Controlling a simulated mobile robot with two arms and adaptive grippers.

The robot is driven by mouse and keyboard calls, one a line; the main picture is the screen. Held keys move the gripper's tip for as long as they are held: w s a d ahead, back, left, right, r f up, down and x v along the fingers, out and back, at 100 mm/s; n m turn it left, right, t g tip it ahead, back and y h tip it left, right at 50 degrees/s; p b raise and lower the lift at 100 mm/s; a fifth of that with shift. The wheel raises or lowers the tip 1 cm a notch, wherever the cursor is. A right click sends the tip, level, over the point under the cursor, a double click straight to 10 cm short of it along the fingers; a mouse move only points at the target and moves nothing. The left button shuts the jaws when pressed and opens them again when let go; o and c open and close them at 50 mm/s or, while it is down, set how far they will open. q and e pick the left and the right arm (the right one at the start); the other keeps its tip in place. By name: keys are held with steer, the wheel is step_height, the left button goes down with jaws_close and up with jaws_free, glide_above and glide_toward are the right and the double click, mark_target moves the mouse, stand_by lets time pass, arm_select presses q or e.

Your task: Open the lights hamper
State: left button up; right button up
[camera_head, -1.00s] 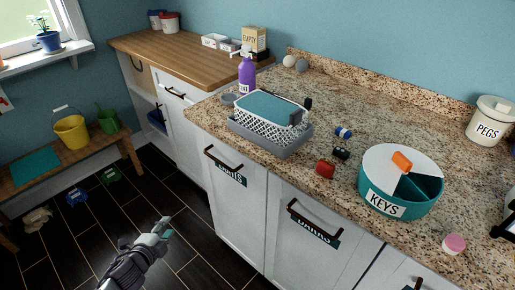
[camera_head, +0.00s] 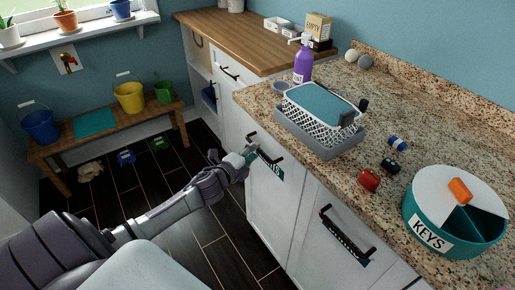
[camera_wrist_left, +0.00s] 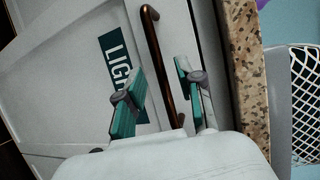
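The lights hamper (camera_head: 268,208) is a white front under the granite counter. It has a dark bar handle (camera_head: 277,158) and a teal label, partly hidden in the head view. The front looks closed. In the left wrist view the handle (camera_wrist_left: 163,70) runs upright beside the label (camera_wrist_left: 117,62), which reads "LIGH". My left gripper (camera_head: 249,152) is at the handle. Its teal-padded fingers (camera_wrist_left: 158,70) are apart, one on each side of the handle. I cannot tell whether they touch it. My right gripper is not in view.
A second white front with a "DARKS"-like label (camera_head: 344,242) is to the right. On the counter are a white basket (camera_head: 315,116) in a grey tray, a purple bottle (camera_head: 302,65) and a teal keys box (camera_head: 455,225). The dark floor (camera_head: 205,225) before the hamper is clear.

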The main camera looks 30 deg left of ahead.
arm_select(q)
steer(key=shift+w+f, duration=0.15)
steer(key=shift+w, duration=0.65)
steer(key=shift+w+f, duration=0.15)
steer(key=shift+w, duration=0.65)
jaws_close()
